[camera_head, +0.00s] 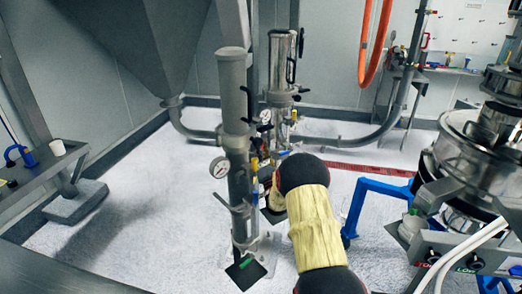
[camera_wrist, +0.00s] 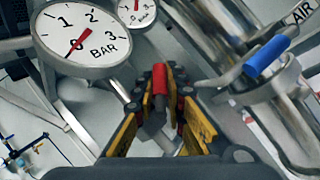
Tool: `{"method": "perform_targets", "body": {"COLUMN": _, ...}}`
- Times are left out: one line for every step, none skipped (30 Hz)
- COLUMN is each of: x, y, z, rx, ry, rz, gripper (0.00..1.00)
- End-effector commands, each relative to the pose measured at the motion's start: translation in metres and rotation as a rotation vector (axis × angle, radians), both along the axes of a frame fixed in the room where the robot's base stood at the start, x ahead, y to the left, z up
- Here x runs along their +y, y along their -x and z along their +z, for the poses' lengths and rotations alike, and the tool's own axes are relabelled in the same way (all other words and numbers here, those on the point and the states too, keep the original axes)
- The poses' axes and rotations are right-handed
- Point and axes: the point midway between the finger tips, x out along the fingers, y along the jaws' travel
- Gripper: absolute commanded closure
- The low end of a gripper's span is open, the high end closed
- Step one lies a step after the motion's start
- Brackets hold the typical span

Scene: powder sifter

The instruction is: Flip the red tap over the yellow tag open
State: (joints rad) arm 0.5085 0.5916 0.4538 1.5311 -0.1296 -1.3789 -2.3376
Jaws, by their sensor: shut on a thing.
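The red tap (camera_wrist: 159,77) has a red-sleeved handle and shows in the middle of the wrist view. My gripper (camera_wrist: 165,95) has yellow and black fingers on either side of it and is shut on the handle. The handle points up in the wrist view, with a grey metal part below it between the fingers. In the head view my gripper (camera_head: 259,172) is beside the grey column, partly covered by my arm. I cannot make out the yellow tag in either view.
A pressure gauge (camera_wrist: 95,35) is close on the left in the wrist view. A blue-handled valve (camera_wrist: 267,56) on a metal pipe is close on the right. In the head view, a grey column (camera_head: 234,100) stands left of my gripper, and a blue frame (camera_head: 375,190) is to the right.

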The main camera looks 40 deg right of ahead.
Motion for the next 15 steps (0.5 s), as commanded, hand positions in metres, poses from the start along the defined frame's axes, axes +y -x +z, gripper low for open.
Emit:
{"method": "perform_targets", "body": {"x": -0.0006, "y": 0.0004, "z": -0.0030, "rx": -0.022, "ry": 0.025, "rz": -0.001, "gripper": 1.00}}
{"method": "perform_targets", "body": {"x": -0.0003, "y": 0.0008, "z": -0.0020, "rx": -0.038, "ry": 0.043, "rz": -0.002, "gripper": 1.00}}
{"method": "perform_targets", "body": {"x": 0.0001, "y": 0.0011, "z": -0.0005, "rx": -0.060, "ry": 0.067, "rz": -0.002, "gripper": 1.00}}
{"method": "perform_targets", "body": {"x": 0.0006, "y": 0.0016, "z": -0.0009, "rx": -0.073, "ry": 0.082, "rz": -0.001, "gripper": 1.00}}
{"method": "perform_targets", "body": {"x": 0.0010, "y": 0.0016, "z": -0.0002, "rx": -0.087, "ry": 0.098, "rz": 0.000, "gripper": 1.00}}
{"method": "perform_targets", "body": {"x": 0.0018, "y": 0.0021, "z": 0.0007, "rx": -0.106, "ry": 0.120, "rz": -0.001, "gripper": 1.00}}
{"method": "perform_targets", "body": {"x": 0.0022, "y": 0.0024, "z": 0.0014, "rx": -0.119, "ry": 0.135, "rz": -0.001, "gripper": 1.00}}
{"method": "perform_targets", "body": {"x": 0.0026, "y": 0.0028, "z": 0.0015, "rx": -0.131, "ry": 0.148, "rz": 0.000, "gripper": 1.00}}
{"method": "perform_targets", "body": {"x": 0.0029, "y": 0.0032, "z": 0.0022, "rx": -0.146, "ry": 0.165, "rz": -0.001, "gripper": 1.00}}
{"method": "perform_targets", "body": {"x": 0.0032, "y": 0.0035, "z": 0.0024, "rx": -0.156, "ry": 0.177, "rz": -0.001, "gripper": 1.00}}
{"method": "perform_targets", "body": {"x": 0.0036, "y": 0.0038, "z": 0.0030, "rx": -0.167, "ry": 0.188, "rz": -0.001, "gripper": 1.00}}
{"method": "perform_targets", "body": {"x": 0.0041, "y": 0.0042, "z": 0.0037, "rx": -0.179, "ry": 0.201, "rz": -0.001, "gripper": 1.00}}
{"method": "perform_targets", "body": {"x": 0.0044, "y": 0.0044, "z": 0.0035, "rx": -0.186, "ry": 0.209, "rz": -0.001, "gripper": 1.00}}
{"method": "perform_targets", "body": {"x": 0.0047, "y": 0.0046, "z": 0.0039, "rx": -0.194, "ry": 0.218, "rz": 0.000, "gripper": 1.00}}
{"method": "perform_targets", "body": {"x": 0.0051, "y": 0.0048, "z": 0.0041, "rx": -0.202, "ry": 0.228, "rz": 0.000, "gripper": 1.00}}
